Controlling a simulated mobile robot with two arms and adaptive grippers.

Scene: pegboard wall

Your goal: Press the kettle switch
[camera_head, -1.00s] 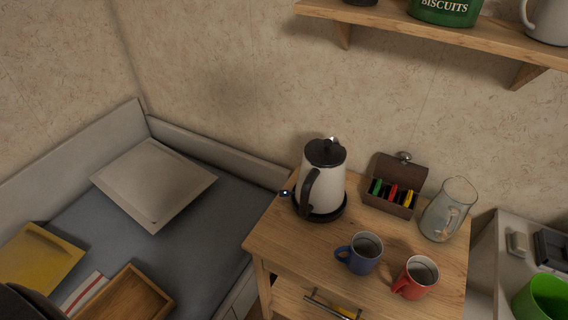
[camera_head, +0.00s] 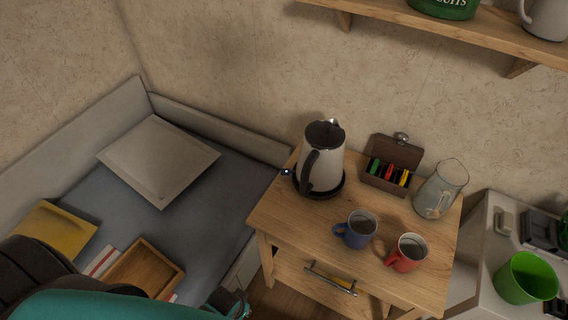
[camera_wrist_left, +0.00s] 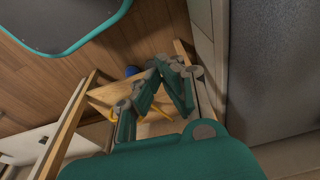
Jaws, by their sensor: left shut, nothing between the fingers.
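The white kettle (camera_head: 327,165) with black lid and handle stands upright on its black base on the wooden side table. A small dark part with a bluish-white glint, probably the kettle switch (camera_head: 286,172), sticks out at the left of the base. My left gripper (camera_head: 240,303) is at the bottom edge of the head view, low and left of the table, well apart from the kettle. The left wrist view shows its fingers (camera_wrist_left: 165,72) shut and empty; the kettle is not seen there. My right gripper is not in view.
A blue mug (camera_head: 356,232), a red mug (camera_head: 407,254), a tea box (camera_head: 391,164) and a glass jug (camera_head: 440,190) share the table (camera_head: 290,222). A bed (camera_head: 215,205) with a wooden tray (camera_head: 146,271) lies left. A shelf (camera_head: 470,35) hangs above right.

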